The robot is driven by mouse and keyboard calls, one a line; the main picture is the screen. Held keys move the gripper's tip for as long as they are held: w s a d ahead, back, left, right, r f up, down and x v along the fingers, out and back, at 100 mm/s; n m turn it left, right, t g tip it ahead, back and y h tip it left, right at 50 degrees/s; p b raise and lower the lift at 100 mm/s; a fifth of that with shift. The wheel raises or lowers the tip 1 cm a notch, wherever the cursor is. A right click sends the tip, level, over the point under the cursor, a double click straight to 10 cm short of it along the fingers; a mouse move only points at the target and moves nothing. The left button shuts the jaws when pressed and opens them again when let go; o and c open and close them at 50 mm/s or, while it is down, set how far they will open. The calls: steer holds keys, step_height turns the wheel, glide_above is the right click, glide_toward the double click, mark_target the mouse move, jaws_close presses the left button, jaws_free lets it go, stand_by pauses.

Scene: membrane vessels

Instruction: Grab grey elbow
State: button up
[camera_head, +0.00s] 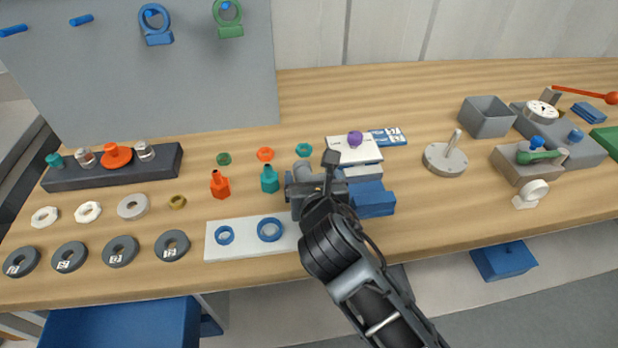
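A grey rounded piece (303,171), which looks like the grey elbow, shows just behind and left of my gripper (317,179). Its lower part is hidden by the gripper, so its full shape and what it rests on cannot be made out. My gripper is dark and reaches over the table from the lower right. One dark finger stands up just right of the grey piece. I cannot tell whether the fingers touch it or how far apart they are.
A blue block (371,199) sits right of my gripper. A white plate (246,249) with two blue rings lies at the front left. A teal fitting (269,179) and an orange fitting (219,184) stand left. The table is clear towards the front right.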

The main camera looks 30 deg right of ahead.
steer(key=c, duration=0.7)
steer(key=shift+r, duration=0.1)
